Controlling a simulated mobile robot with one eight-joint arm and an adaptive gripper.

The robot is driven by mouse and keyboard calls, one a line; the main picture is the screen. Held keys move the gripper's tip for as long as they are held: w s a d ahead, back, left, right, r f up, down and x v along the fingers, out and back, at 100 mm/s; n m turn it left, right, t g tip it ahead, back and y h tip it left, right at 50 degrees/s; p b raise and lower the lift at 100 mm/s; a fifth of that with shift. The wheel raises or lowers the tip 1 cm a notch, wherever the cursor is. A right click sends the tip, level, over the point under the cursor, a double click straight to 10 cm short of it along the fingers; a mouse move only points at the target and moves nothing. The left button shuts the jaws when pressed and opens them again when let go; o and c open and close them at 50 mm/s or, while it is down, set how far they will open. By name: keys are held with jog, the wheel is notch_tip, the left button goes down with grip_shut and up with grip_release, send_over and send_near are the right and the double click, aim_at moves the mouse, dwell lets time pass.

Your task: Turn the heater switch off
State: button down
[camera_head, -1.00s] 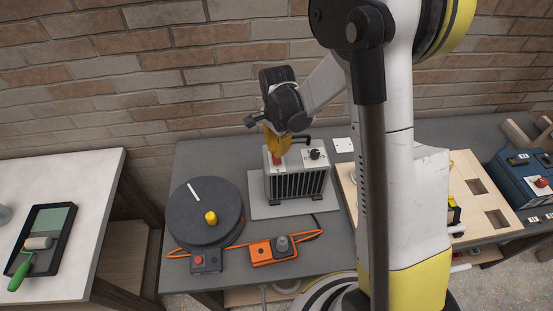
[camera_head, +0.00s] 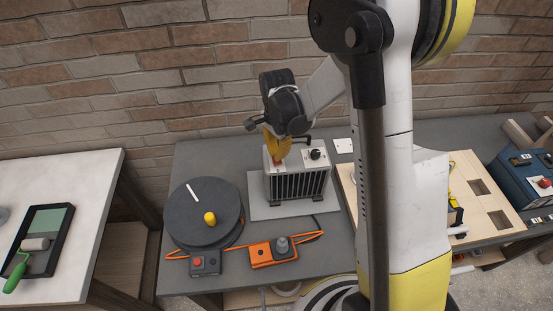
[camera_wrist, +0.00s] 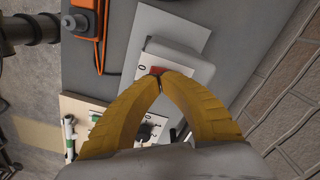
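The heater (camera_head: 297,184) is a light grey box with a dark front grille, standing on a grey plate on the workbench. Its red switch (camera_head: 277,160) is on the top panel at the left, and a black knob (camera_head: 315,154) is at the right. My gripper (camera_head: 276,156) reaches down at the switch from above. In the wrist view my yellow fingers (camera_wrist: 160,84) meet at their tips, with nothing seen between them. The tips are at the edge of the red switch (camera_wrist: 157,71) and partly cover it; I cannot tell contact. A "0" mark shows beside the switch.
A round dark turntable (camera_head: 203,212) with a yellow knob is left of the heater. An orange control box (camera_head: 272,252) and a small grey button box (camera_head: 205,262) lie in front. A wooden board (camera_head: 485,205) is at the right. A brick wall (camera_head: 150,80) stands behind.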

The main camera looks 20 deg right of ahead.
jog(key=shift+f+b, duration=0.95)
jog(key=shift+f, duration=0.1)
jog(key=shift+r, duration=0.1)
jog(key=shift+r+p, duration=2)
jog(key=shift+r, duration=1.5)
jog(key=n+b, duration=0.1)
jog(key=b, duration=0.2)
jog(key=shift+s+t, duration=0.3)
jog(key=shift+s, duration=0.1)
jog(key=s+f+n+t+b, duration=0.3)
jog(key=s+n+b, duration=0.3)
jog(key=b, duration=0.5)
jog(key=s+f+n+t+b, duration=0.3)
jog(key=s+f+n+b, duration=0.2)
jog(key=s+b, duration=0.6)
jog(key=shift+f+n+t+b, duration=0.15)
jog(key=shift+n+t+b, duration=0.2)
jog(key=shift+n, duration=0.75)
